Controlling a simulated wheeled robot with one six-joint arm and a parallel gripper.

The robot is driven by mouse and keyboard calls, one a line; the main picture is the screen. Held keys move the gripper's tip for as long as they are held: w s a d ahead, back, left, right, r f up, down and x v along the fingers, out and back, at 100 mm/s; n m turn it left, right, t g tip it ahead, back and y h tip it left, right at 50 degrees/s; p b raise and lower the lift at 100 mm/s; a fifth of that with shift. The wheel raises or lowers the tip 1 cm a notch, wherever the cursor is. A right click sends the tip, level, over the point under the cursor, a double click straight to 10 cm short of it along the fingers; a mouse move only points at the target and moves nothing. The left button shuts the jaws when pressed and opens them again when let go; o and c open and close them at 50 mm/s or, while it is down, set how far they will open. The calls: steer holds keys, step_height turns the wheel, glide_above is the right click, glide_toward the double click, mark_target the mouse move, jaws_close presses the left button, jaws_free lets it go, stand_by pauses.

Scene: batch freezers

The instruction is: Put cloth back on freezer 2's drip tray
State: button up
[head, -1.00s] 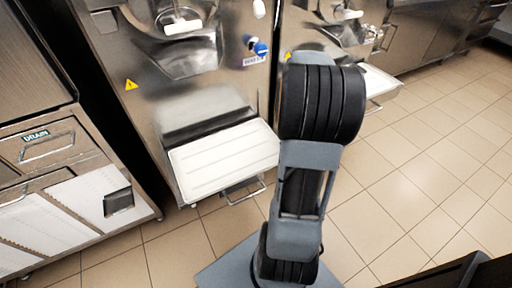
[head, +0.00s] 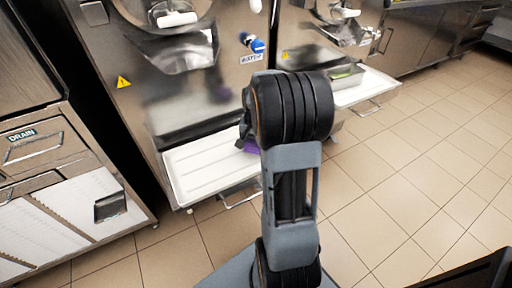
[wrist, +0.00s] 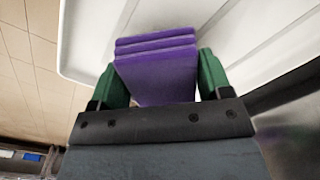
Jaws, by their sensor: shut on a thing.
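A folded purple cloth (wrist: 155,62) is held between the green fingertips of my gripper (wrist: 159,82) in the wrist view. The white drip tray (wrist: 230,30) of the nearer freezer fills the background behind the cloth. I cannot tell whether cloth and tray touch. In the head view that tray (head: 205,168) sticks out, its visible part bare. A small bit of the purple cloth (head: 249,147) shows at its right end. My arm hides most of my gripper and the tray's right end there.
A second freezer to the right has its own white tray (head: 372,84), with a small pan (head: 347,76) near it. A drawer unit marked DRAIN (head: 38,143) stands at left. A wire handle (head: 240,196) juts below the nearer tray.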

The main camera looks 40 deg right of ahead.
steer(key=shift+f, duration=1)
steer(key=shift+f, duration=0.15)
steer(key=o, duration=0.9)
